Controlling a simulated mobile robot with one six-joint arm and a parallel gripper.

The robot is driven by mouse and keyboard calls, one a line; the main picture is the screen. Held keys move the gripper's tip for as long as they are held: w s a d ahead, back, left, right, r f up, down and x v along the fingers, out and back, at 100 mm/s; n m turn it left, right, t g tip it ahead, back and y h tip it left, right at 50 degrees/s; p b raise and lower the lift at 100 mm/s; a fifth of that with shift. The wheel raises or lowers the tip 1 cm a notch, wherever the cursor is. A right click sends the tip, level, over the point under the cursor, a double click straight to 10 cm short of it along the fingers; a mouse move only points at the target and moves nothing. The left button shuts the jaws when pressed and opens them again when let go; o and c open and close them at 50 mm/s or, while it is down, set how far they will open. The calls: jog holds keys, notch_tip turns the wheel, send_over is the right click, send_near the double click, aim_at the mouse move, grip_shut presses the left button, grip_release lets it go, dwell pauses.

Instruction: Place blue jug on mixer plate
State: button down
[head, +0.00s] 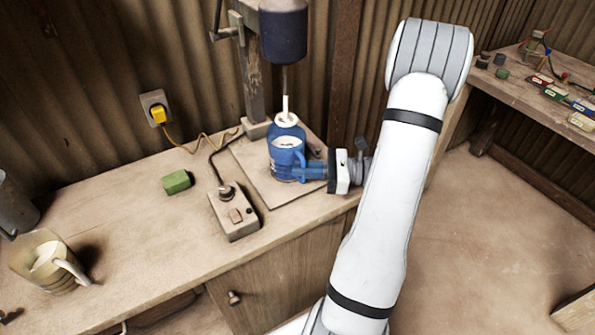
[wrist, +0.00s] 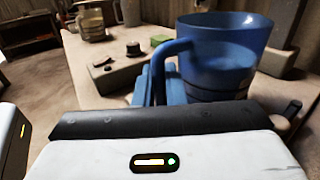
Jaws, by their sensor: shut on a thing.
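The blue jug (head: 287,158) is upright over the mixer plate (head: 253,168), under the mixer (head: 284,35). I cannot tell for sure whether its base touches the plate. The mixer's pale shaft tip reaches down at the jug's mouth. My gripper (head: 308,170) comes in from the right, level, with its blue fingers shut on the jug's handle. In the wrist view the jug (wrist: 222,50) fills the upper right, and my fingers (wrist: 163,88) close on the handle. The jug's far side is hidden there.
A switch box (head: 234,214) with a knob sits just left of the plate. A green block (head: 177,182) and a glass jug (head: 50,262) stand on the bench further left. A yellow plug (head: 158,113) is in the wall socket. The bench's middle left is clear.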

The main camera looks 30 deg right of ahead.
jog(key=shift+f, duration=0.1)
jog(key=c, duration=1.5)
grip_release()
